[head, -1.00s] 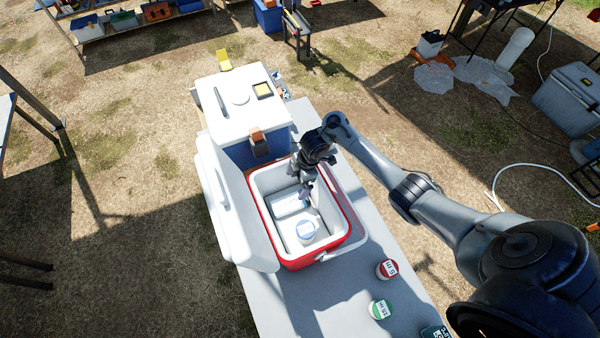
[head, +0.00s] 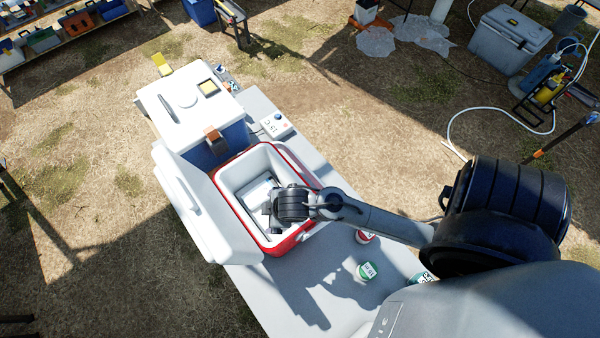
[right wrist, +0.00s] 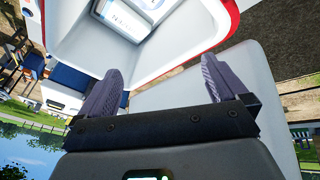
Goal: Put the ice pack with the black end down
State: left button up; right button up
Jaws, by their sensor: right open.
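The open red cooler (head: 292,238) with a white inside stands on the grey table. A flat, pale pack (head: 257,192) lies inside it, partly covered by my gripper; no black end shows on it. A pale thing with dark lettering (right wrist: 125,16) shows inside the cooler at the top of the right wrist view, cut by the frame edge. My right gripper (head: 267,209) is over the cooler's inside. Its two fingers are spread with nothing between them in the right wrist view (right wrist: 163,88). My left gripper is not in view.
The cooler's white lid (head: 200,215) hangs open on the left. A blue cooler with a white top (head: 190,110) stands behind. A small white box (head: 277,125) sits beside it.

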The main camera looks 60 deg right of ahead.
jog(key=s+r+m+g, duration=0.1)
jog(key=s+r+m, duration=0.3)
jog(key=s, duration=0.5)
notch_tip(320, 180, up, 2)
jog(key=shift+d, duration=0.15)
notch_tip(320, 180, up, 3)
jog(key=p, duration=0.2)
jog(key=shift+f+p, duration=0.2)
jog(key=shift+p, duration=0.1)
jog(key=shift+c, duration=0.4)
